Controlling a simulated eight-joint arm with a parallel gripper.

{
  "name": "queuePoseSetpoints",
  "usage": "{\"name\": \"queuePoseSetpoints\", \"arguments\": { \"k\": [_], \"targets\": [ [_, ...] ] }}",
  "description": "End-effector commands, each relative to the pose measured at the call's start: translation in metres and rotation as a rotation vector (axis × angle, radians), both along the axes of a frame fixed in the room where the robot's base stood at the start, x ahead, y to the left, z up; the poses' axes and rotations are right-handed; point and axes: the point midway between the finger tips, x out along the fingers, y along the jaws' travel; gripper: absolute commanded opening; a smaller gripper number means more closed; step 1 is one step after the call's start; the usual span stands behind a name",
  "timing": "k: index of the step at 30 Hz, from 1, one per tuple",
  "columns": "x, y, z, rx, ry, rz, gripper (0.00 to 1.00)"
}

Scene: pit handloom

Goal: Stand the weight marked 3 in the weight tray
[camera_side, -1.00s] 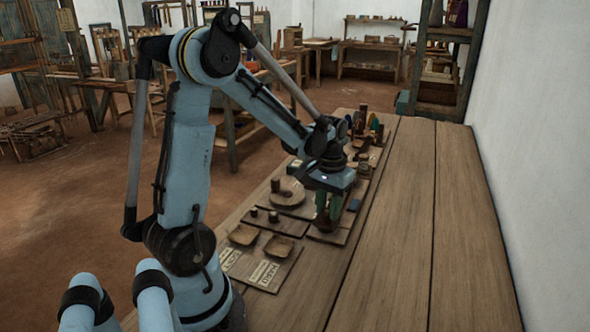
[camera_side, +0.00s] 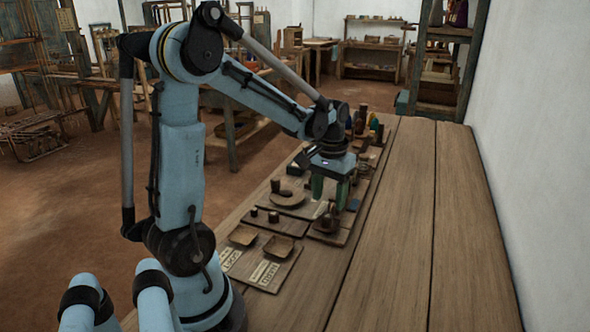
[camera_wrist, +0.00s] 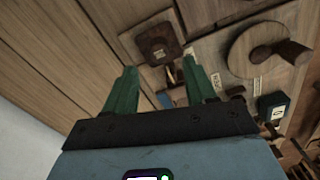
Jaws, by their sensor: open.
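My gripper (camera_side: 330,191) is open above the work boards, its two green fingers pointing down and apart. It also shows in the wrist view (camera_wrist: 162,90), with no object clearly held between the fingers. A dark brown weight-like piece (camera_side: 327,222) stands on a small square wooden tray (camera_side: 330,238) just below and in front of the fingers. In the wrist view this piece (camera_wrist: 157,46) sits on the tray (camera_wrist: 128,43), beyond the fingertips, with a pale label on it. I cannot read a number on the label. A finger tip hides part of what lies beside the tray.
A round wooden disc (camera_side: 287,199) with an upright peg lies left of the gripper. Two shallow square dishes (camera_side: 279,246) and paper labels lie nearer. Several bobbin-like pieces stand at the back. The right side of the bench (camera_side: 400,240) is clear.

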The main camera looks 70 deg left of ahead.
Motion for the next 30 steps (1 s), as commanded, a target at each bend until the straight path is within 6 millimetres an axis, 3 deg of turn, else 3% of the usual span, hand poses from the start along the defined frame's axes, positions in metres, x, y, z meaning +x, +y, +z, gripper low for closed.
{"name": "queuePoseSetpoints", "arguments": {
  "k": [12,21,26,30],
  "targets": [
    [0.0,0.0,0.065,0.0,0.0,0.0,0.56],
    [0.0,-0.003,0.084,0.003,-0.007,-0.008,0.56],
    [-0.002,-0.029,0.086,0.036,-0.08,-0.081,0.56],
    [-0.008,-0.068,0.082,0.083,-0.208,-0.197,0.56]
  ]
}}
